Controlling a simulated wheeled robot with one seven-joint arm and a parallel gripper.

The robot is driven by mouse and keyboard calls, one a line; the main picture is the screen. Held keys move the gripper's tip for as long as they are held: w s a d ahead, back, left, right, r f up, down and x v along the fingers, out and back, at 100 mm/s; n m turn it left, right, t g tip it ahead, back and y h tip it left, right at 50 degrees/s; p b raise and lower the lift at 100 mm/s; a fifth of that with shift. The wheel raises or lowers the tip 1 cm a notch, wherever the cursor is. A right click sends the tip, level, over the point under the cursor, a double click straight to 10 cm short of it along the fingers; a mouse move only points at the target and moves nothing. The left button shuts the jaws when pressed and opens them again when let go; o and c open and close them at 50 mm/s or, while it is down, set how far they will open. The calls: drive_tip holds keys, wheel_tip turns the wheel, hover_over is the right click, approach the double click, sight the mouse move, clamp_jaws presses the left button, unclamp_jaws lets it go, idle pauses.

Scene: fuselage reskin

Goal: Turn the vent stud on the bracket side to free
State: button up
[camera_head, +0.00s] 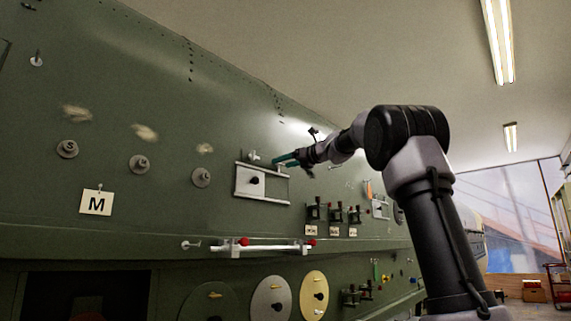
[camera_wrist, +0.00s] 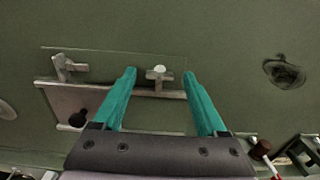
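A metal rail frame (camera_head: 239,184) with a sliding plate and black knob sits on the green fuselage skin; the plate (camera_wrist: 62,100) and knob (camera_wrist: 79,118) are at left in the wrist view. Two wing-shaped studs sit along its upper rail: a left stud (camera_wrist: 68,67), turned at a slant, and a right stud (camera_wrist: 158,84) with a pale round top, shaped like a T. I cannot tell which is the bracket-side one. My gripper (camera_wrist: 160,75), also in the head view (camera_head: 277,160), has teal fingers spread apart and empty. The right stud appears between the fingertips; contact is not clear.
Black clamps (camera_head: 315,212) with small labels stand right of the frame. A white bar (camera_head: 265,247) with red ends runs below. In the wrist view, a round fitting (camera_wrist: 284,72) lies to the right.

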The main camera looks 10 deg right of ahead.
clamp_jaws()
drive_tip(key=shift+n, duration=0.3)
drive_tip(key=shift+f+n, duration=0.15)
drive_tip(key=shift+n, duration=8.45)
